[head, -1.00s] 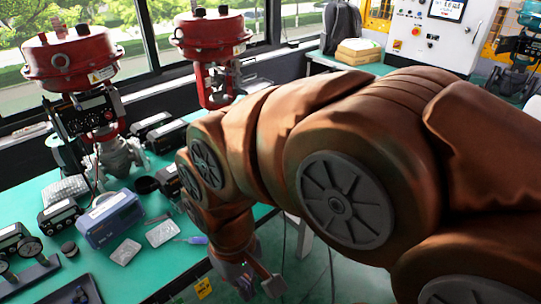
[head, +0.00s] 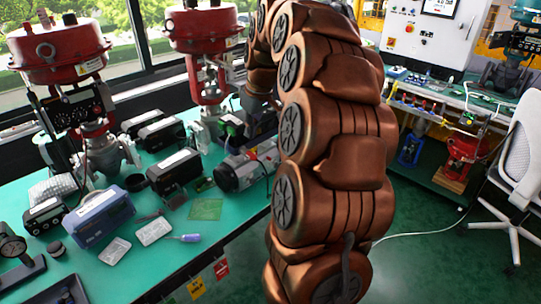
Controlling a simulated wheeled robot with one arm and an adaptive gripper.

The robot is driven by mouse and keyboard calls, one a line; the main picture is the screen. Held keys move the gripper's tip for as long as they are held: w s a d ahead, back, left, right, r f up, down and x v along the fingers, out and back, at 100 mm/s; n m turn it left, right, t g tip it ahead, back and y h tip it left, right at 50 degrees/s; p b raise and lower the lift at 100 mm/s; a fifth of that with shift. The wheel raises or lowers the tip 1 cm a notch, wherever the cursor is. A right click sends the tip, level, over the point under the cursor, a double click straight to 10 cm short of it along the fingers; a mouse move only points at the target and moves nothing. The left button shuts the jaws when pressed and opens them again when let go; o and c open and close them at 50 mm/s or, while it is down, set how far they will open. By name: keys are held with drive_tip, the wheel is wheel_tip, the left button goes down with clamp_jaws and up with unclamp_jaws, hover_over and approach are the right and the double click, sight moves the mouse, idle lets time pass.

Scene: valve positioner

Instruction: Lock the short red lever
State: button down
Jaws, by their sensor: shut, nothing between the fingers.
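I cannot make out a short red lever anywhere in the head view. Two large red valve actuators stand at the back of the green table (head: 110,275): one at the left (head: 58,48) and one in the middle (head: 200,30). A black positioner box (head: 70,112) is mounted below the left actuator. My copper arm rises through the middle of the view and bends away toward the back. Its far end is hidden behind its own links, so my gripper does not show.
Black instrument boxes (head: 174,172), a blue case (head: 100,217), a grey cylindrical device (head: 246,166) and a purple-handled tool (head: 184,237) lie on the table. At right are a bench with piping (head: 432,100), a red-bodied valve (head: 462,150) and a white chair (head: 522,150).

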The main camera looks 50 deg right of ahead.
hover_over(269, 158)
drive_tip(key=s, duration=0.4)
drive_tip(key=shift+w+a+f+m+t+h, duration=0.15)
drive_tip(key=shift+f+m+t+h, duration=0.15)
drive_tip(key=shift+f, duration=0.1)
drive_tip(key=p+x, duration=0.1)
drive_tip(key=x, duration=0.8)
drive_tip(key=s+p+x, duration=0.1)
drive_tip(key=x, duration=0.3)
drive_tip(key=shift+f+p, duration=0.35)
drive_tip(key=shift+f, duration=0.2)
drive_tip(key=shift+d+f+m+y+b, duration=0.2)
drive_tip(key=shift+d+y+b, duration=0.15)
drive_tip(key=shift+y+b, duration=0.35)
drive_tip(key=shift+d+f+m+y+b, duration=0.1)
drive_tip(key=shift+d+f+y+b, duration=0.15)
drive_tip(key=shift+d+y+b, duration=0.4)
